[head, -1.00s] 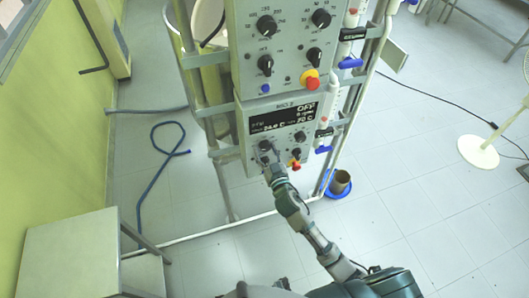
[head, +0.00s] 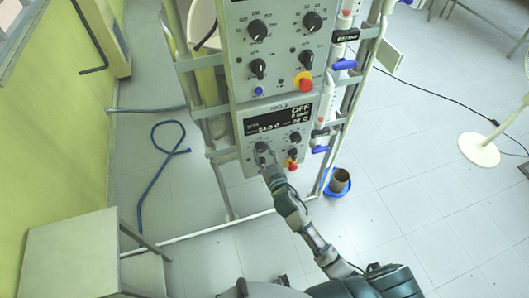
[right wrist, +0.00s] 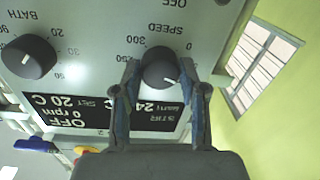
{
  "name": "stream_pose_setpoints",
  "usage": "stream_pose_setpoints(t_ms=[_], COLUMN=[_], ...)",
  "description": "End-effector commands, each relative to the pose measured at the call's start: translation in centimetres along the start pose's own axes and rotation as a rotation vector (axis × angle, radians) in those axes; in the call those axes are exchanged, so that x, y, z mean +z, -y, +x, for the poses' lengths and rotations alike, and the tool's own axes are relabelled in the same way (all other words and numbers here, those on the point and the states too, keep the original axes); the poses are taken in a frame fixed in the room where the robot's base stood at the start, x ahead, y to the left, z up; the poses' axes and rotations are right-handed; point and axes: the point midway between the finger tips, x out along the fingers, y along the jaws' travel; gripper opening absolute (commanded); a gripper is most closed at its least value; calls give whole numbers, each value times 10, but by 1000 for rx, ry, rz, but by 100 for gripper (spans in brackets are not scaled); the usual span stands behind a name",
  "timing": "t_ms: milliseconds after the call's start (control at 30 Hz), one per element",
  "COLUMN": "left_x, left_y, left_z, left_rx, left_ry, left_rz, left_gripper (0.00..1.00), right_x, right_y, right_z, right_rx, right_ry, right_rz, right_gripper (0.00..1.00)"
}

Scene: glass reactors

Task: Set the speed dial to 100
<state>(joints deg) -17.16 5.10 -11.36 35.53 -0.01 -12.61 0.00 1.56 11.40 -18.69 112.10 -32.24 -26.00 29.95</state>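The speed dial (right wrist: 160,68) is a round black knob under the upside-down word SPEED in the right wrist view. Its white mark points to the lower right of that picture. In the head view it is the left knob (head: 261,147) of the lower panel. My right gripper (right wrist: 158,82) is open, one finger on each side of the dial with very little gap; I cannot tell whether they touch it. It also shows just below the dial in the head view (head: 268,163). The display (right wrist: 100,109) reads OFF and 0 rpm. My left gripper is not in view.
The BATH knob (right wrist: 28,56) sits beside the speed dial. A red button (head: 292,165) is close to my right gripper. An upper panel (head: 283,70) with several knobs is above, framed by metal posts. Blue-handled valves (head: 343,65) line the right side.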

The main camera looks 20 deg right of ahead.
Motion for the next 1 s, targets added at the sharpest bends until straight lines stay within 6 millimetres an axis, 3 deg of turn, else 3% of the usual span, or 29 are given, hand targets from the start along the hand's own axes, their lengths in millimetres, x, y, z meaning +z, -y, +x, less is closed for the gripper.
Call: stream_pose_setpoints(t_ms=[33,100,267,467,1000], left_x=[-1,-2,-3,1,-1], left_y=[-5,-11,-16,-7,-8], left_z=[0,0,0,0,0], left_rx=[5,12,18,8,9], left_ry=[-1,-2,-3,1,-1], left_rz=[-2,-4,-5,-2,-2], left_gripper=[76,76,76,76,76], right_x=[2,2,1,1,3], right_y=[-3,-3,-3,-3,-1], right_z=[1,1,0,-5,-106], right_rx=[7,7,7,6,6], right_ry=[4,4,3,4,7], right_rz=[-3,-3,-3,-1,0], right_gripper=[54,67,67,67,67])
